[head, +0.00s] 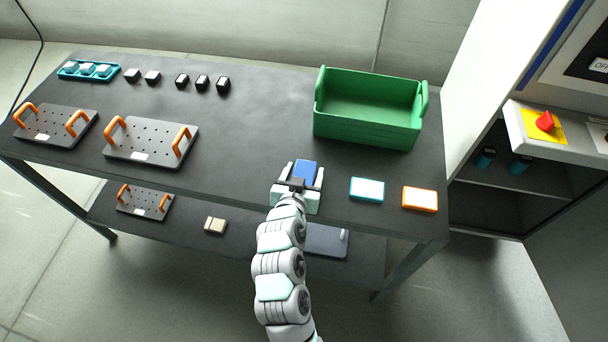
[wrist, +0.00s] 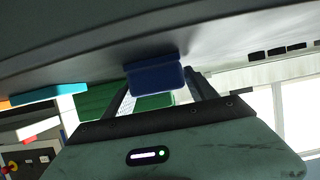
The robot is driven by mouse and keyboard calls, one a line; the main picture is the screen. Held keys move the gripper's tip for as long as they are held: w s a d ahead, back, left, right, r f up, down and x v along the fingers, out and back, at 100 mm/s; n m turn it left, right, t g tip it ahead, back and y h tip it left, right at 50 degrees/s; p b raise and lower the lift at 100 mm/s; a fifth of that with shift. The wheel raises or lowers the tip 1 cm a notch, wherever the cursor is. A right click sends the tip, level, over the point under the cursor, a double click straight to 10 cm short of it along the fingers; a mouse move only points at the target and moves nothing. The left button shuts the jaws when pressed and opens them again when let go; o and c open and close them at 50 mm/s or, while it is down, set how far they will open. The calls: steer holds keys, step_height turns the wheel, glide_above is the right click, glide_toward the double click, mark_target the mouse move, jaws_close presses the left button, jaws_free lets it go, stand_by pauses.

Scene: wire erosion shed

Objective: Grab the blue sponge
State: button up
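The blue sponge (head: 306,170) lies on the dark workbench (head: 240,150) near its front edge, left of two white-topped pads. My gripper (head: 304,177) is open, with one finger on each side of the sponge. In the wrist view, which is upside down, the sponge (wrist: 155,78) rests against the bench top between my fingertips (wrist: 158,85). The fingers look spread around it; whether either one touches it is hard to tell.
A green bin (head: 367,132) stands behind, to the right. A teal-edged pad (head: 367,189) and an orange-edged pad (head: 419,198) lie right of the sponge. Plates with orange handles (head: 150,142) and several small dark blocks (head: 202,82) are at left. The bench middle is clear.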

steer(key=c, duration=1)
steer(key=shift+c, duration=0.4)
steer(key=shift+r, duration=0.1)
